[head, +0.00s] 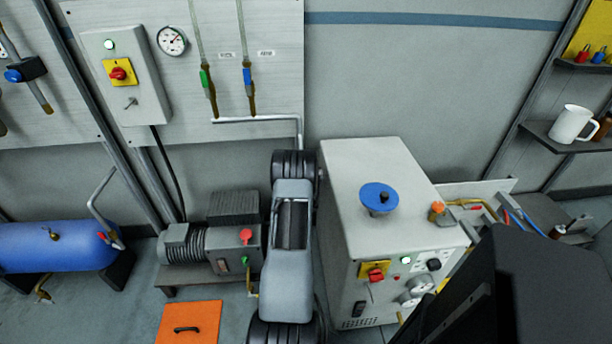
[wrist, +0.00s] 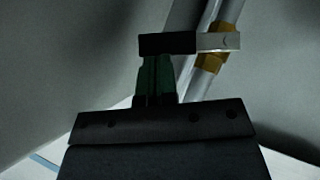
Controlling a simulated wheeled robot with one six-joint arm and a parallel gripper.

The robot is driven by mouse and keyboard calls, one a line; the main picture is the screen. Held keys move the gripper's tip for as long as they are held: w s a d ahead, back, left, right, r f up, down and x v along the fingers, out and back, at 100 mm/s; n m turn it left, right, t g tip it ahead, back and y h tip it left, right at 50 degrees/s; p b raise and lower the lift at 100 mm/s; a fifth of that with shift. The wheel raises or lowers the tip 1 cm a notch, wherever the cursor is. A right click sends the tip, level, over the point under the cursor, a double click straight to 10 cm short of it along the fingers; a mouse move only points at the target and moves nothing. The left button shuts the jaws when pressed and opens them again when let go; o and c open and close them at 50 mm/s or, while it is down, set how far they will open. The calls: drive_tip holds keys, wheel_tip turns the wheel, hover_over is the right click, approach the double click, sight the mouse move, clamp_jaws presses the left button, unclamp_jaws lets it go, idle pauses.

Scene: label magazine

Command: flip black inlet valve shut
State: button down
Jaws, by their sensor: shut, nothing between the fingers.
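In the wrist view, a black valve lever (wrist: 165,43) sticks out to the left from a light metal arm (wrist: 220,41). The arm lies across a slanted bright pipe (wrist: 196,80) with a brass fitting (wrist: 211,63). The lever stands crosswise to the pipe. My gripper (wrist: 155,62) is shut and empty, its dark green fingers just below the lever in the picture. I cannot tell whether the fingertips touch it. I cannot make out this valve or my gripper in the head view.
In the head view, a grey cabinet (head: 350,200) with a blue knob (head: 379,197) stands right of my arm. An orange panel (head: 190,322) is on the floor.

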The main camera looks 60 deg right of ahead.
drive_tip(key=shift+s+d+f, duration=0.2)
drive_tip(key=shift+s+d, duration=0.05)
drive_tip(key=shift+s, duration=0.05)
drive_tip(key=shift+f, duration=0.15)
drive_tip(key=shift+p, duration=0.35)
drive_tip(key=s+a+r+p, duration=0.2)
drive_tip(key=a+r+p, duration=0.2)
drive_tip(key=a+r, duration=0.3)
wheel_tip(320, 180, up, 4)
drive_tip(key=shift+f+p, duration=0.1)
drive_tip(key=shift+p, duration=0.2)
drive_tip(key=shift+a, duration=0.1)
idle(0.7)
